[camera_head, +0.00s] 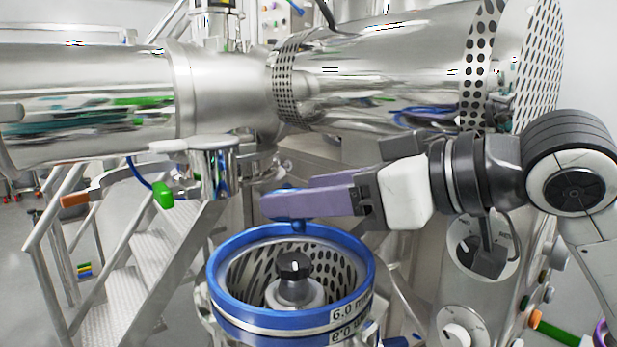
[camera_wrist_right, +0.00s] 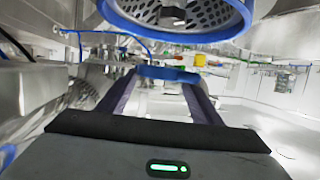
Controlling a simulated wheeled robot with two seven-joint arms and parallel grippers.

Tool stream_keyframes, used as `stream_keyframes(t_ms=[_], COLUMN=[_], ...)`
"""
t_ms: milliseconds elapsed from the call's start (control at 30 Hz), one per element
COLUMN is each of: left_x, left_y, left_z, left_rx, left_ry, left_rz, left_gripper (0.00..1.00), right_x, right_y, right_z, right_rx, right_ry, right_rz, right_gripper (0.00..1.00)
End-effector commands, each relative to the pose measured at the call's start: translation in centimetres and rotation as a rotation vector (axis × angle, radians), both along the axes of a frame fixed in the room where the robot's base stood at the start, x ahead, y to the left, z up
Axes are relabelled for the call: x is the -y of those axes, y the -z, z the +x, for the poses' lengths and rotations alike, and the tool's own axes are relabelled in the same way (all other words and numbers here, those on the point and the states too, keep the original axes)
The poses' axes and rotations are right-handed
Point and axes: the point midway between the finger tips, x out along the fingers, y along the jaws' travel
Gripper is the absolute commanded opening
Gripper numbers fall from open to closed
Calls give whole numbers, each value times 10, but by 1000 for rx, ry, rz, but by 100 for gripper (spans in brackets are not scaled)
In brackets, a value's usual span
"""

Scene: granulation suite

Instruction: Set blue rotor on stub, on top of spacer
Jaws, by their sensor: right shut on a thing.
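My right gripper (camera_head: 290,204) comes in from the right with purple fingers, shut on the blue rotor (camera_head: 298,226). Only small parts of the rotor show above and below the fingers. In the right wrist view the rotor (camera_wrist_right: 168,73) is a blue band between the fingertips. The gripper holds it above the far part of a blue-rimmed perforated basket (camera_head: 225,268), apart from the stub. The stub (camera_head: 293,265), with a dark faceted top, stands upright in the basket's middle. A pale round collar, seemingly the spacer (camera_head: 296,292), surrounds its base. My left gripper is not in view.
A large steel cylinder (camera_head: 380,85) with perforated bands hangs behind and above the gripper. A handle with an orange end (camera_head: 75,200) sticks out at left, near a green tag (camera_head: 163,195). Metal steps (camera_head: 150,255) stand at left. The space directly above the stub looks clear.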

Motion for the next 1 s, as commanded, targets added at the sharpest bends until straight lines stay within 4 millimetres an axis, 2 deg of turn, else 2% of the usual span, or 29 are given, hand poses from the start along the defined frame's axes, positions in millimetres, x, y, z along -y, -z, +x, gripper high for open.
stream_keyframes(t_ms=[167, 367, 700, 1000], left_x=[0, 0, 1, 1], left_y=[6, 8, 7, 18], left_z=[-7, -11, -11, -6], left_rx=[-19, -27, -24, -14], left_ry=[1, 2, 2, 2], left_rz=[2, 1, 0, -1], left_gripper=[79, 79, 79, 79], right_x=[0, 0, 0, 0], right_y=[5, 21, 48, 73], right_z=[0, 0, -1, -1], right_rx=[1, -1, 0, 2], right_ry=[0, 1, -1, 0], right_rz=[2, 2, 2, 2], right_gripper=[28, 28, 28, 28])
